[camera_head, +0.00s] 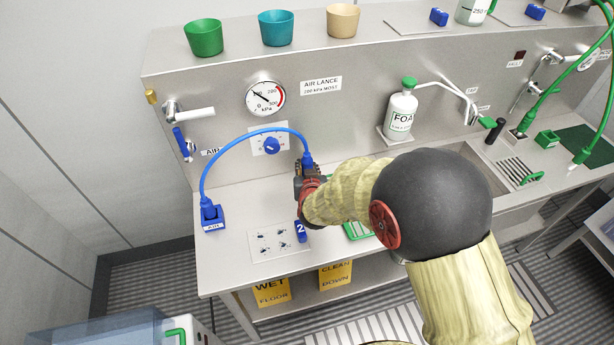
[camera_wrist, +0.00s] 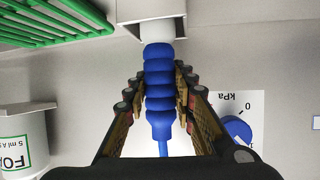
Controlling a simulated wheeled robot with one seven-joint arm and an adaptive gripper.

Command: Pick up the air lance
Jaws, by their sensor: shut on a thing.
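The air lance has a blue ribbed grip (camera_wrist: 159,78) that shows upright in the middle of the wrist view. In the head view its blue top (camera_head: 307,158) shows just above my gripper (camera_head: 307,180), and the rest is hidden by my arm. A blue hose (camera_head: 250,132) arcs from it to the blue AIR block (camera_head: 212,222) at the left of the bench. My gripper, also in the wrist view (camera_wrist: 160,95), is shut on the ribbed grip, one finger on each side. A pale collar (camera_wrist: 143,30) shows at the grip's far end; whether it is seated there I cannot tell.
A gauge (camera_head: 265,98) and a blue knob (camera_head: 271,145) are on the back panel. The FOAM bottle (camera_head: 401,112) stands right of my gripper. A blue numbered block (camera_head: 301,231) and a printed sheet (camera_head: 262,244) are near the front edge. Cups (camera_head: 204,38) stand on top.

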